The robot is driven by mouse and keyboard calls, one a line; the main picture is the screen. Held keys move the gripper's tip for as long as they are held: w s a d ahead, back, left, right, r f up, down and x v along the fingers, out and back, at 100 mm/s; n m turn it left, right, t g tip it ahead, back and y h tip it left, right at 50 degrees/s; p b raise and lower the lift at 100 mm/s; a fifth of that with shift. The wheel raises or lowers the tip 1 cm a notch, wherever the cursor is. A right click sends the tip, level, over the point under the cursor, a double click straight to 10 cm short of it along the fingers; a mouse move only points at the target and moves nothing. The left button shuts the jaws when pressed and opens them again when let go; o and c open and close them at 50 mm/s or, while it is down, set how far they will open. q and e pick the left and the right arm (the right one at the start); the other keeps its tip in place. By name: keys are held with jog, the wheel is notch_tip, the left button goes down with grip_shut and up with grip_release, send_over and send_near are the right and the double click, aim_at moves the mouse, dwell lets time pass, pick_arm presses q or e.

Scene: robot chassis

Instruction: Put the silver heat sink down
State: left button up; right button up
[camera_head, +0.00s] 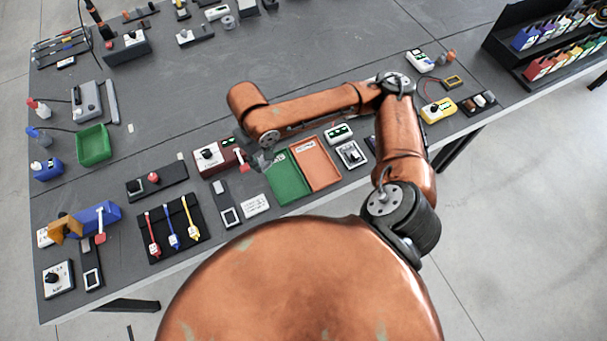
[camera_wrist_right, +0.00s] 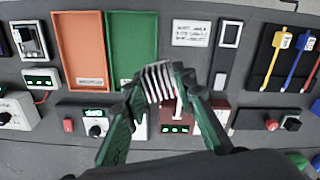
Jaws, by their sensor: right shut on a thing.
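The silver heat sink (camera_wrist_right: 157,80) shows in the wrist view as a row of pale upright fins between the two dark green fingers of my right gripper (camera_wrist_right: 157,92). The gripper is shut on it. In the head view my right gripper (camera_head: 260,158) is over the table beside the green tray's left far corner, and the heat sink cannot be made out there. In the wrist view it overlaps the near edge of the green tray (camera_wrist_right: 132,40); whether it touches anything below cannot be told. My left gripper is not in view.
An orange tray (camera_head: 318,165) lies beside the green one. A white label card (camera_head: 255,204), a black mat with coloured tools (camera_head: 160,245) and several small devices crowd the front. Bare grey table (camera_head: 185,95) lies farther back.

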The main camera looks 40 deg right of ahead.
jog(key=f+n+p, duration=0.1)
jog(key=n+p, duration=0.1)
jog(key=s+a+f+n+p, duration=0.1)
jog(key=n+p, duration=0.1)
jog(key=n, duration=0.1)
jog(key=shift+s+a, duration=0.15)
jog(key=shift+s, duration=0.05)
jog(key=s+a+f+n+p, duration=0.3)
jog(key=f+n+p, duration=0.15)
jog(key=n, duration=0.35)
jog(key=n+p, duration=0.1)
jog(key=n, duration=0.1)
send_over(284, 177)
jog(key=a, duration=0.1)
jog(key=f, duration=0.8)
jog(key=shift+s+f, duration=0.25)
jog(key=shift+f, duration=0.1)
jog(key=shift+w+d+f, duration=0.2)
jog(key=shift+d+f, duration=0.1)
jog(key=shift+f, duration=0.2)
jog(key=shift+w+d+f+p, duration=0.15)
jog(key=shift+f+p, duration=0.25)
jog(key=shift+f, duration=1.4)
jog(key=shift+f, duration=0.1)
jog(key=o, duration=1.1)
